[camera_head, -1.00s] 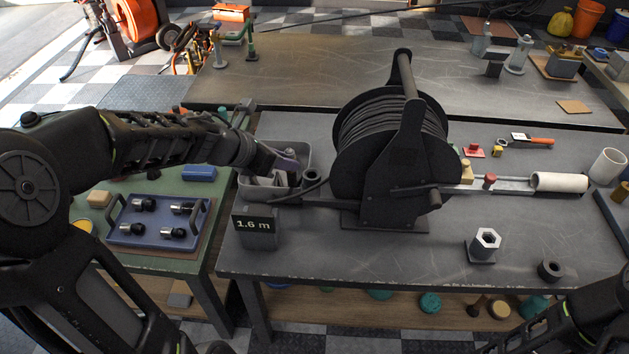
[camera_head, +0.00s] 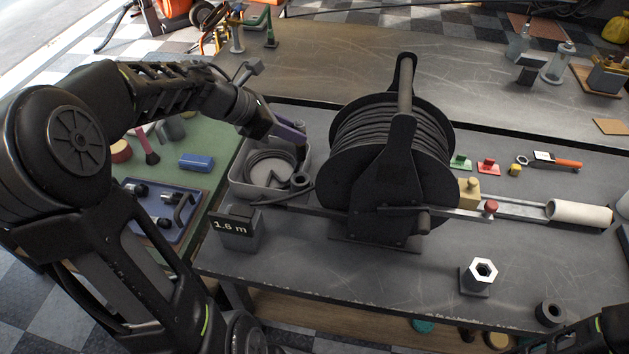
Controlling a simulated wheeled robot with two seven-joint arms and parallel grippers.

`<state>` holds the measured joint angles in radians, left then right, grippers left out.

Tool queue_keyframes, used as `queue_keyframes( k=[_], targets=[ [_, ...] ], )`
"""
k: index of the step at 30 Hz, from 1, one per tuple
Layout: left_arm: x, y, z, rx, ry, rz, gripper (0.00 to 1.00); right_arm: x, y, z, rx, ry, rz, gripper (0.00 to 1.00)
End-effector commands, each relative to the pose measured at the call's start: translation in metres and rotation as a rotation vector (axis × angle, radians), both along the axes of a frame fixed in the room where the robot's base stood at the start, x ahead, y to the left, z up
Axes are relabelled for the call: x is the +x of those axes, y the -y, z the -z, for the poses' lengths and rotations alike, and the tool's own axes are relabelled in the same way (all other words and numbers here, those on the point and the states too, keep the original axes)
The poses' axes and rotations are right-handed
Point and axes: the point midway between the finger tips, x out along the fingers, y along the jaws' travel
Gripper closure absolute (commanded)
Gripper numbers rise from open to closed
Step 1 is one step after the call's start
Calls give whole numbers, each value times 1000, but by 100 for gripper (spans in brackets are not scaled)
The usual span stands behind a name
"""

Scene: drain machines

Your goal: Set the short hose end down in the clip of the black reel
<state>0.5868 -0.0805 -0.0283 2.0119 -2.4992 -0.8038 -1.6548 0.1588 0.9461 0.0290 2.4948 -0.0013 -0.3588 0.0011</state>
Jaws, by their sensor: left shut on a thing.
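The black reel (camera_head: 388,165) stands on the grey bench, wound with dark hose. A dark hose piece (camera_head: 272,199) runs low from its left side, and a ring-shaped end (camera_head: 300,180) shows beside the grey bin. I cannot make out the clip clearly. My left gripper (camera_head: 290,129) is over the back edge of the bin, left of the reel and apart from it. It is shut on the short hose end, which is mostly hidden by the fingers. My right gripper is out of view; only a piece of my right arm shows at lower right.
The grey bin (camera_head: 236,186) holds coiled hose. A "1.6 m" block (camera_head: 237,229) stands in front of it. A hex nut piece (camera_head: 482,272), a black ring (camera_head: 550,313) and a white roller (camera_head: 580,214) are to the right.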

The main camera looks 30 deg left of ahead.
Motion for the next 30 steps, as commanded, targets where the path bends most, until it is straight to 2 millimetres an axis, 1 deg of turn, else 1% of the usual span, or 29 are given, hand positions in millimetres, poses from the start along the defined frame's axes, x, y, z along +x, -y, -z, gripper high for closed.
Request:
queue_keyframes(
  k=[8, 10, 14, 18, 21, 24, 30],
  targets=[
    [0, 0, 0, 0, 0, -1, 100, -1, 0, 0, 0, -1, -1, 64],
    [0, 0, 3, -1, 0, -1, 100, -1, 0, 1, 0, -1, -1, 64],
    [-1, 0, 22, -3, -4, -1, 100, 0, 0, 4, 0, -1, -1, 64],
    [-1, 0, 48, -3, -4, -1, 100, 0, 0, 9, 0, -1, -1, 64],
    [0, 0, 60, -3, -3, -1, 100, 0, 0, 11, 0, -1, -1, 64],
    [0, 0, 64, -1, 0, -1, 100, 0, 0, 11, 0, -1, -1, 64],
    [0, 0, 63, 1, 0, -1, 100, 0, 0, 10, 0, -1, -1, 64]
  ],
)
